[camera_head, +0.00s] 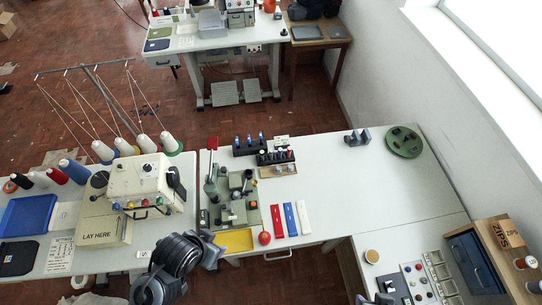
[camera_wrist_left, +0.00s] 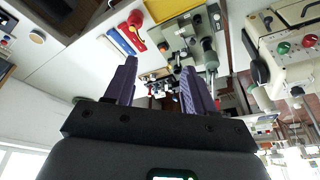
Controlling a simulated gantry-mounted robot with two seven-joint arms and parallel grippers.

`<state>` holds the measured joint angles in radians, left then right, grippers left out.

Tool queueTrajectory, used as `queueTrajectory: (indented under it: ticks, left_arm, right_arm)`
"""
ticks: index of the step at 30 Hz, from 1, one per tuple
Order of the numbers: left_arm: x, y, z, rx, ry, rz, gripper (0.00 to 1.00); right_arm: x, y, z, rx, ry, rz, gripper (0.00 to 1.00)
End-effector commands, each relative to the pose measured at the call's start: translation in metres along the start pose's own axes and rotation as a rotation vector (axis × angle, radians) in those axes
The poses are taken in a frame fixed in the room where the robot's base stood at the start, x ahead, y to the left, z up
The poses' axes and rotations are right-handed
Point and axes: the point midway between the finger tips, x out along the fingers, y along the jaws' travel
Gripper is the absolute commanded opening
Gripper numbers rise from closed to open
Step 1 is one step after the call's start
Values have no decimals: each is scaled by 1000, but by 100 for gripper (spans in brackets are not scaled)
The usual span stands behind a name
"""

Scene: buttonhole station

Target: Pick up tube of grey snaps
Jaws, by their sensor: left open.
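Several small tubes with differently coloured tops (camera_head: 275,154) stand in a dark rack (camera_head: 262,160) on the white table. They are too small to tell which one holds grey snaps. A second dark rack with blue pieces (camera_head: 250,141) stands just behind it. My left gripper (camera_head: 213,249) is at the table's front edge, in front of the green snap machine (camera_head: 232,200) and well short of the racks. In the left wrist view its two purple fingers (camera_wrist_left: 160,88) are spread and empty, with the racks small beyond them.
A cream machine (camera_head: 146,180) stands at left. A green round dish (camera_head: 404,141) is at back right. The table's right half is mostly clear.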

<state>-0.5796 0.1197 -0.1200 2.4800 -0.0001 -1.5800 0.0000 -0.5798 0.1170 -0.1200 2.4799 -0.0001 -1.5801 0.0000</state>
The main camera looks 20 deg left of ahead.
Motion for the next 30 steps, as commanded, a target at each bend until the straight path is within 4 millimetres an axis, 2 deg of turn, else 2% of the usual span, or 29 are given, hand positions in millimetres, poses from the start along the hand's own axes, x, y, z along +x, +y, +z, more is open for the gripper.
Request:
queueTrajectory:
  ticks: [7, 12, 23, 26, 30]
  left_arm:
    - [0, 0, 0, 1, 0, 0, 54]
    - [0, 0, 0, 1, 0, 0, 31]
    - [0, 0, 0, 35, -1, -1, 31]
    - [0, 0, -1, 125, 7, -1, 31]
    - [2, -3, -8, 335, 41, -9, 31]
  right_arm:
    - [0, 2, 1, -7, -1, 6, 43]
    - [0, 2, 1, -7, -1, 6, 43]
    - [0, 1, 0, -4, -1, 3, 43]
    - [0, 0, 0, -1, -1, 1, 43]
    - [0, 0, 0, 1, 0, -1, 43]
